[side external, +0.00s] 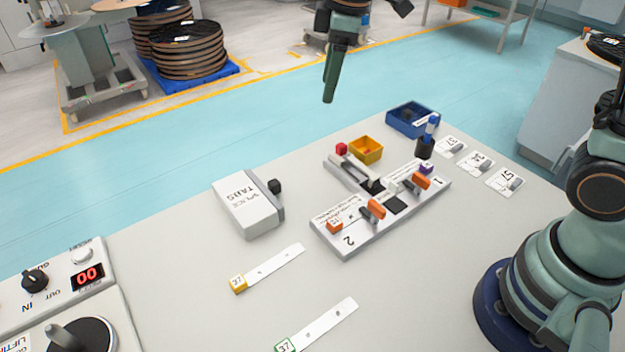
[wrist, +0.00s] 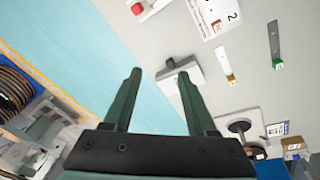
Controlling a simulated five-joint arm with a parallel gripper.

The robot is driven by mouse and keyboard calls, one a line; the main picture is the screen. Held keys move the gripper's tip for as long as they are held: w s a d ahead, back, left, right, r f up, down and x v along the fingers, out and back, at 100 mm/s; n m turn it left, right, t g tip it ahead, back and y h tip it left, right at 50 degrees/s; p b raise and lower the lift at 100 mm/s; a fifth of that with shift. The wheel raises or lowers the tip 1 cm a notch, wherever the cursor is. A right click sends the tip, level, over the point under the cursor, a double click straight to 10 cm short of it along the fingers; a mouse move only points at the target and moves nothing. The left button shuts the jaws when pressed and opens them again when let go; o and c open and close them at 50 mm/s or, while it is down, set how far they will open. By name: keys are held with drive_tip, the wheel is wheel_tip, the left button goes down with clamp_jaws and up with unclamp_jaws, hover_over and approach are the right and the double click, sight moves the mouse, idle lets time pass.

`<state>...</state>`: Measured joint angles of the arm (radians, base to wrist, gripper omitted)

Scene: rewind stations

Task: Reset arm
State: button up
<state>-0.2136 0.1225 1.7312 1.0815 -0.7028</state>
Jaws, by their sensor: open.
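My gripper (side external: 329,95) is raised at the top centre of the side view, above the far edge of the table. Its dark green fingers point down and overlap each other there. In the wrist view my gripper (wrist: 160,73) shows two fingers spread apart with nothing between them. The grey table (side external: 405,270) lies below and nearer the side camera, clear of the fingers. A white splice tabs box (side external: 243,210) with a dark knob lies on it; the box (wrist: 195,75) also shows just beyond the right fingertip in the wrist view.
A white station board (side external: 342,250) with orange-handled clamps sits mid-table. Two strips lie in front. A control panel (side external: 55,300) stands left.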

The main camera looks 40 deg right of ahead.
drive_tip(key=s+d+m+t, duration=0.3)
drive_tip(key=s+d+m, duration=0.6)
drive_tip(key=s, duration=0.5)
drive_tip(key=shift+r+m, duration=0.15)
drive_tip(key=shift+m, duration=0.55)
